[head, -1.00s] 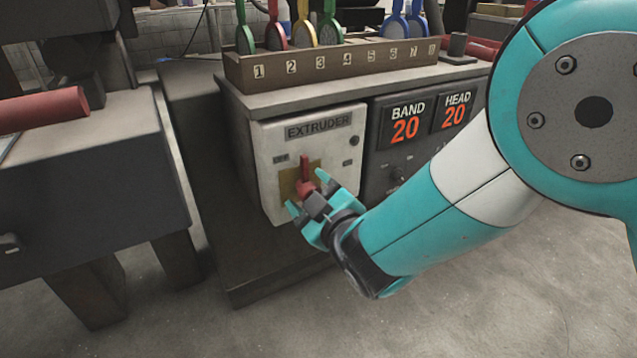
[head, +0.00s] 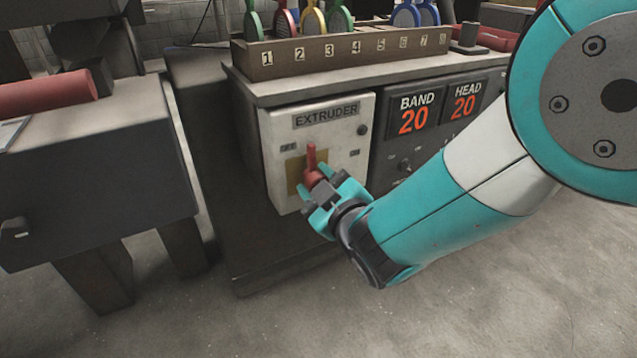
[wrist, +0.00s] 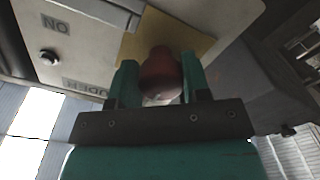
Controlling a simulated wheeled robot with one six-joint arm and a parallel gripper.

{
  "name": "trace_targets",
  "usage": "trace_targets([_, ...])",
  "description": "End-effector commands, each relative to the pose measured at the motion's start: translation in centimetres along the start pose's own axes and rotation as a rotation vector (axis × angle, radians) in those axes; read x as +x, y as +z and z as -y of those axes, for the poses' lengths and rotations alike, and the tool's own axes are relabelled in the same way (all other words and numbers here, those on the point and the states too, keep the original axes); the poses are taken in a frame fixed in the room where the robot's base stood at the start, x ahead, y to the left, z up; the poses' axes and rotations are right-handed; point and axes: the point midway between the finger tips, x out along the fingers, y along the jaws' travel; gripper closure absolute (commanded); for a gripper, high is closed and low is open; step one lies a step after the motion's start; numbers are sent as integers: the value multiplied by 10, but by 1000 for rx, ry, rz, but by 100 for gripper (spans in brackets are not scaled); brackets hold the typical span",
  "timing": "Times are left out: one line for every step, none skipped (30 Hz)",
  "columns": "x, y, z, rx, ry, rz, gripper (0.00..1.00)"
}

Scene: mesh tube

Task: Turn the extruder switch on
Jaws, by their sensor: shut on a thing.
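The extruder switch is a red knob with an upright red handle (head: 311,158) on a yellow plate, on the front of a white box labelled EXTRUDER (head: 328,115). The handle points up, between a small label on the left and another on the right. My gripper (head: 318,190) is at the lower part of the switch. In the wrist view the red knob (wrist: 160,72) sits between the two teal fingers of my gripper (wrist: 156,85), which are shut on it. The label to the left in the wrist view reads ON, upside down. The fingers hide part of the knob.
A dark panel with BAND 20 (head: 414,115) and HEAD 20 displays is right of the box. A numbered wooden rack (head: 345,50) stands on the cabinet top. A dark bench (head: 95,180) is at the left. The floor in front is clear.

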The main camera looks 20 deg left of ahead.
Motion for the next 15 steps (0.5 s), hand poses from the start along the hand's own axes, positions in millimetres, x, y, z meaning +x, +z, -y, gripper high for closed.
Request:
trace_targets([0,-1,2,5,-4,-3,80])
trace_targets([0,-1,2,8,-4,-3,81])
trace_targets([-1,-1,2,12,-4,-3,81])
trace_targets([0,-1,2,15,-4,-4,81])
trace_targets([0,-2,3,18,-4,-4,81])
trace_targets([0,-2,3,22,-4,-4,81])
trace_targets([0,-2,3,26,-4,-5,81])
trace_targets([0,-2,3,29,-4,-5,81])
trace_targets([0,-2,3,35,-4,-5,82])
trace_targets([0,-2,3,39,-4,-5,82])
trace_targets([0,-2,3,44,-4,-5,82])
trace_targets([0,-2,3,50,-4,-6,82])
trace_targets([0,-2,3,56,-4,-6,82])
trace_targets([0,-2,3,62,-4,-6,82])
trace_targets([0,-2,3,72,-4,-6,82])
